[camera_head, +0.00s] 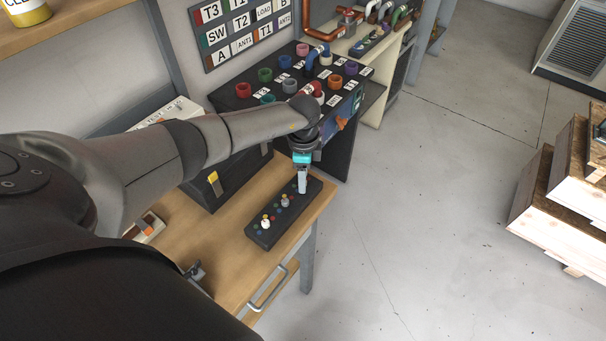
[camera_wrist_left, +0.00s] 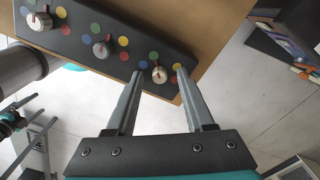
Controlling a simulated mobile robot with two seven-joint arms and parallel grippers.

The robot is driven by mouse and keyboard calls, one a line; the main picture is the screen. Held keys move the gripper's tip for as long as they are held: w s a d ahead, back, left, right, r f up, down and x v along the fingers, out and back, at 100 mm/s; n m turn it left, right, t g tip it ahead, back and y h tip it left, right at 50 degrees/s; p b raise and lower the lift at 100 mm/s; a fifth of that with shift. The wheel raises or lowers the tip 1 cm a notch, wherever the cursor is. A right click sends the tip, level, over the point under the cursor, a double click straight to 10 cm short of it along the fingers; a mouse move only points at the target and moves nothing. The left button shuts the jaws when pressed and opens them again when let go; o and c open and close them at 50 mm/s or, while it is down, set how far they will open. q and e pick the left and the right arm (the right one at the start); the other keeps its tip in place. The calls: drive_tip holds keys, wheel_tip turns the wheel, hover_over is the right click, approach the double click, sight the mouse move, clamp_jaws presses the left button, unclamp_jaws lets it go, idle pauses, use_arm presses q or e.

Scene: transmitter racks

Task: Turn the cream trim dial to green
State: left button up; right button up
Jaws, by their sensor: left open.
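A dark dial panel (camera_head: 262,236) lies on the wooden bench and carries three dials in a row, with coloured dots around each. In the left wrist view, a cream dial (camera_wrist_left: 159,75) with a red mark is at the panel's near end. A grey dial (camera_wrist_left: 101,48) sits in the middle and a larger whitish dial (camera_wrist_left: 38,20) at the far end. I cannot tell which dot the near dial's mark meets. My left gripper (camera_wrist_left: 158,78) is open, with its fingers on either side of the near cream dial. In the head view the left gripper (camera_head: 302,188) hides that dial. My right gripper is not seen.
A black console with several coloured rings (camera_head: 265,75) stands behind the bench (camera_head: 185,230). A metal handle (camera_head: 268,288) runs along the bench's front edge. Wooden crates (camera_head: 560,190) stand at the right. The floor (camera_head: 420,220) between is clear.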

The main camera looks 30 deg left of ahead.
use_arm(q)
drive_tip(key=shift+r, duration=0.1)
wheel_tip(320, 180, up, 15)
idle(0.5)
idle(0.4)
